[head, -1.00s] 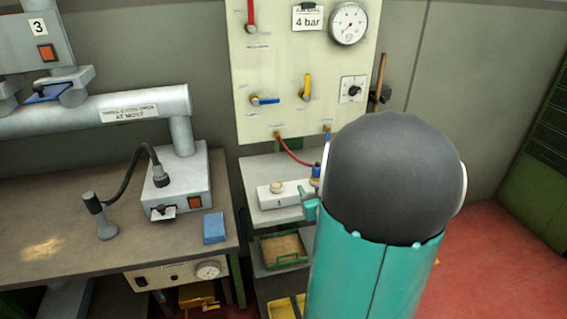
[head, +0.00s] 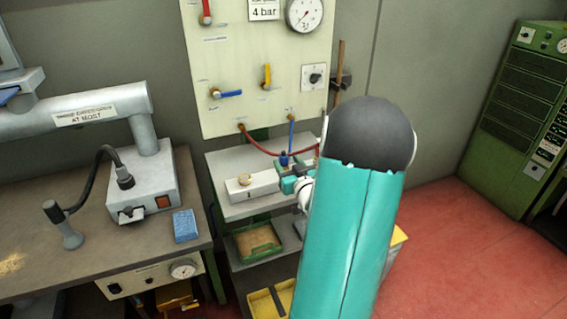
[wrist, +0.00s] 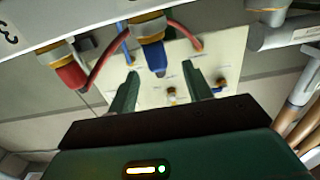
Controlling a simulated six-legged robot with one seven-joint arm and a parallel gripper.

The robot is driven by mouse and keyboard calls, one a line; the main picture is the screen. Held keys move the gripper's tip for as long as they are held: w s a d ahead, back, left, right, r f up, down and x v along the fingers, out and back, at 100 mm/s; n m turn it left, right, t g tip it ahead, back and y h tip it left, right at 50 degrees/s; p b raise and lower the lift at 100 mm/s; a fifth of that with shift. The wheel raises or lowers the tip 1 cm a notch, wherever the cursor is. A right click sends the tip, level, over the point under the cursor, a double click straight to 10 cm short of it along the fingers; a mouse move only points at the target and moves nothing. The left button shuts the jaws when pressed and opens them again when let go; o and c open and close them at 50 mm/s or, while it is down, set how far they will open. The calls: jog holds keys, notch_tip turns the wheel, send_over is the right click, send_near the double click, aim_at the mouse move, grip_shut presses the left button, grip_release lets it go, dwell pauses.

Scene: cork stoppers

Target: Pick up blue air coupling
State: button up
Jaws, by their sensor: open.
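The blue air coupling (head: 284,159) stands at the back of a white block on the small grey stand, with a blue hose near it. In the wrist view the blue coupling (wrist: 153,56) sits under a brass collar, in line with the gap between my fingers. My gripper (wrist: 160,76) is open and empty, its two green fingers spread to either side of the coupling's line. I cannot tell whether they touch it. In the head view my gripper (head: 292,182) is beside the block, partly hidden by my arm.
A red coupling (wrist: 68,68) with a red hose is beside the blue one. The white block (head: 252,186) is on the stand's top shelf (head: 232,211), below a valve panel (head: 250,75). A workbench (head: 110,245) with a blue sponge (head: 185,226) is on the left.

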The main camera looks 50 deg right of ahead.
aim_at(285, 158)
jog(key=x, duration=0.4)
jog(key=shift+w+d+f, duration=0.15)
jog(key=shift+w+d, duration=0.05)
grip_shut()
jog(key=shift+r, duration=0.2)
